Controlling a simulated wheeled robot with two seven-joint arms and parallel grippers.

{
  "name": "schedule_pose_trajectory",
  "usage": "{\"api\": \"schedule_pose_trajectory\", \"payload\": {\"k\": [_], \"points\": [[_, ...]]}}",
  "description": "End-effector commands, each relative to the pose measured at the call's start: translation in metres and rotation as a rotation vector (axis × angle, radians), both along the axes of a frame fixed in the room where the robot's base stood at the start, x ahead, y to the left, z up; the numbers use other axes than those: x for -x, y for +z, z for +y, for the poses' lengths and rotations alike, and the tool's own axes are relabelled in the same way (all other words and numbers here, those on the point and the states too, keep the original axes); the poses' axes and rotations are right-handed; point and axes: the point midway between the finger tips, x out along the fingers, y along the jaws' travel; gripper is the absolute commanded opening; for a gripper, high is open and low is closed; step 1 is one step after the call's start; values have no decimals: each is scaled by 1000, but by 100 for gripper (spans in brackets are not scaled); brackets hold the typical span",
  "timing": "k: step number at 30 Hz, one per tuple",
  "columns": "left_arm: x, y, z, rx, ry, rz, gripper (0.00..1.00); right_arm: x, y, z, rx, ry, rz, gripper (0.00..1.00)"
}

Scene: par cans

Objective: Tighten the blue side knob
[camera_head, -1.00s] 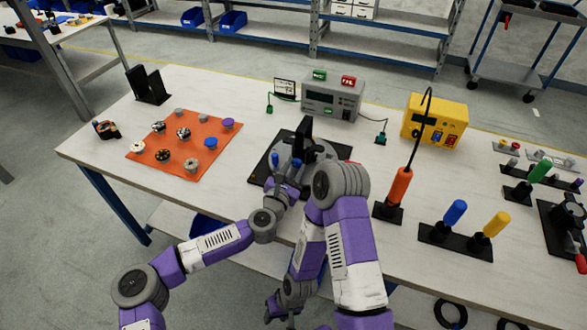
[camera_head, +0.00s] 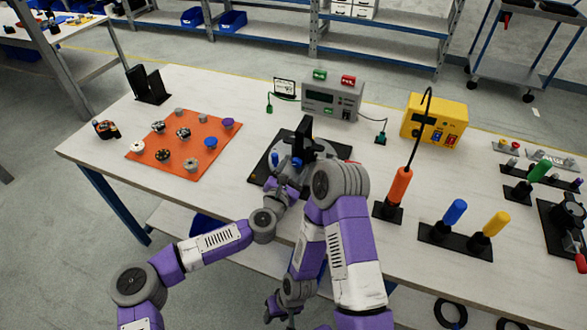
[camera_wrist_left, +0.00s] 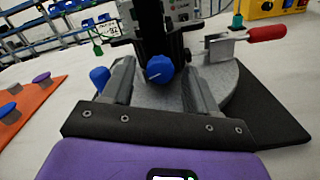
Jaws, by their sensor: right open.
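The fixture (camera_head: 325,150) is a round grey plate with a black upright, on a black base. In the left wrist view, a blue knob (camera_wrist_left: 160,69) with a white line faces me at the foot of the upright. A second blue knob (camera_wrist_left: 100,77) stands left of the left finger; I cannot tell which is the side knob. My left gripper (camera_head: 287,178) is at the fixture's front. In its wrist view, its fingers (camera_wrist_left: 158,85) are apart, one each side of the marked knob, with gaps visible. My right gripper (camera_head: 282,306) is open, low in front of the table.
A red-handled clamp (camera_wrist_left: 265,33) sits on the plate's right. An orange mat (camera_head: 172,163) with small knobs lies left. A grey meter box (camera_head: 332,97) and yellow supply box (camera_head: 434,121) stand behind. An orange-handled driver (camera_head: 399,186) stands right of my arms.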

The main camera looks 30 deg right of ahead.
Motion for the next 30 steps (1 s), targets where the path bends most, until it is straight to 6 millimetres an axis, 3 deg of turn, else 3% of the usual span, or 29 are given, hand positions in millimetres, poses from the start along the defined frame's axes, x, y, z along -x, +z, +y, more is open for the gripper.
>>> {"api": "schedule_pose_trajectory", "payload": {"k": [8,21,30], "points": [[3,1,4,0,-1,0,59,0,2,0,0,0,0,43],[40,1,48,0,0,1,59,0,16,0,0,0,0,43],[49,0,58,0,1,0,59,0,18,0,0,0,0,43]]}}
